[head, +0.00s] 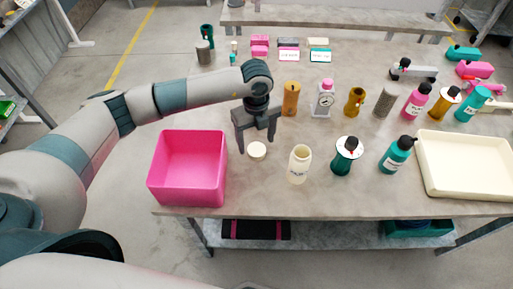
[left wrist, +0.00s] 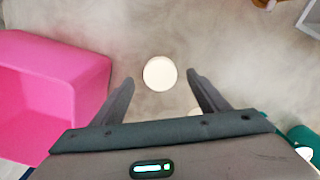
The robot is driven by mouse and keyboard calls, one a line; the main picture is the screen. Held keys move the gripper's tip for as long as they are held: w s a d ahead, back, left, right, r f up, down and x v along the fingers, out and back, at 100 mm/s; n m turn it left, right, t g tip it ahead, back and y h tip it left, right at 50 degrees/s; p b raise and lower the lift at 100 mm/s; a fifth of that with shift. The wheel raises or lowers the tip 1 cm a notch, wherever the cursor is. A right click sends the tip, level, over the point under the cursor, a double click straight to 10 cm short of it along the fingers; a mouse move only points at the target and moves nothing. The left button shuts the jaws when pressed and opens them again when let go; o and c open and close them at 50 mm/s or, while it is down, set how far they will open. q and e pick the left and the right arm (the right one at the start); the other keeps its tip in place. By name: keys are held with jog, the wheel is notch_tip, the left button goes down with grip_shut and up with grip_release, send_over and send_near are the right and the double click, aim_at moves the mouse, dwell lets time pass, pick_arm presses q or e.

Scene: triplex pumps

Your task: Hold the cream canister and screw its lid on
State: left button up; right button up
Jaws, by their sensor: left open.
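My left gripper (head: 256,147) points down above the lid, open and empty. In the left wrist view the round lid (left wrist: 160,73) lies just beyond and between the two fingertips of my gripper (left wrist: 160,77), with no finger touching it. The canister is mostly hidden there behind the gripper body. My right gripper is not in view.
A pink bin (head: 187,168) stands left of the lid. Several bottles and canisters, including an ochre one (head: 291,98), stand behind.

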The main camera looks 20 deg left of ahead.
aim_at(257, 149)
pick_arm(q)
jog(key=shift+d+f+p, duration=0.1)
jog(key=shift+f+p, duration=0.3)
jog(key=shift+f, duration=1.1)
jog(key=c, duration=1.1)
